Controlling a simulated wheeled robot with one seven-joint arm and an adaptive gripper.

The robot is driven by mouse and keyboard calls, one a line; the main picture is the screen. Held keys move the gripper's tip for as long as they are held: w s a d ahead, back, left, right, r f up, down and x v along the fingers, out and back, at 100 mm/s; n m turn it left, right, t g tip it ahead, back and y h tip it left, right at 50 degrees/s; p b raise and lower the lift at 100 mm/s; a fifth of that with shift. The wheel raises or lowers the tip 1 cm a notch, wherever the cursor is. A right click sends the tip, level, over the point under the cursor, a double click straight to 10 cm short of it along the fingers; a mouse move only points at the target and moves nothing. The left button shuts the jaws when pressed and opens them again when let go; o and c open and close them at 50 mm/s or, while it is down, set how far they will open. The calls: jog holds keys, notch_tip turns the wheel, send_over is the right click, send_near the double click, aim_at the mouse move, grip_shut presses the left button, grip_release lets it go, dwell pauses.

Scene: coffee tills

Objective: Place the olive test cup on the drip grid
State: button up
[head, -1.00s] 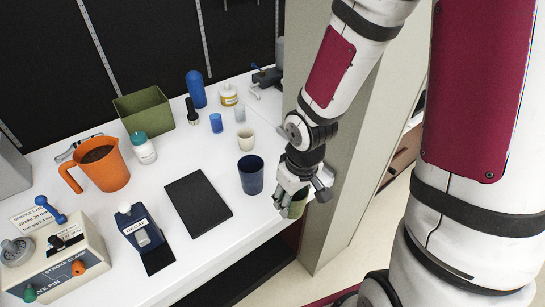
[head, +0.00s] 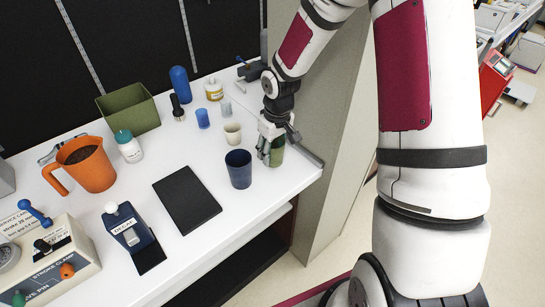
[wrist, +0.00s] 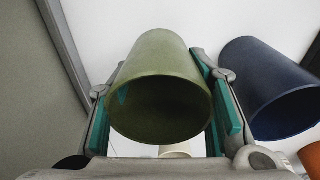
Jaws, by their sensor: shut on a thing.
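The olive cup (head: 278,154) is between the fingers of my gripper (head: 270,146), at the right end of the white counter. In the wrist view the olive cup (wrist: 160,62) is held between both teal finger pads of my gripper (wrist: 172,115), its open mouth facing the camera. I cannot tell whether its base touches the counter. A flat dark rectangle (head: 187,199), which looks like the drip grid, lies bare on the counter, to the left of the cup and nearer the front. My fingers partly hide the cup in the head view.
A dark blue cup (head: 239,170) stands close by the olive cup, between it and the dark rectangle. A cream cup (head: 233,134) stands behind it. A beige pillar (head: 335,135) rises at the right. The DECAF device (head: 130,232) stands left of the rectangle.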

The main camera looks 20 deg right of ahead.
aim_at(273, 158)
jog(key=shift+f, duration=1.4)
jog(key=shift+f, duration=0.1)
jog(key=shift+f, duration=0.1)
jog(key=o, duration=1.2)
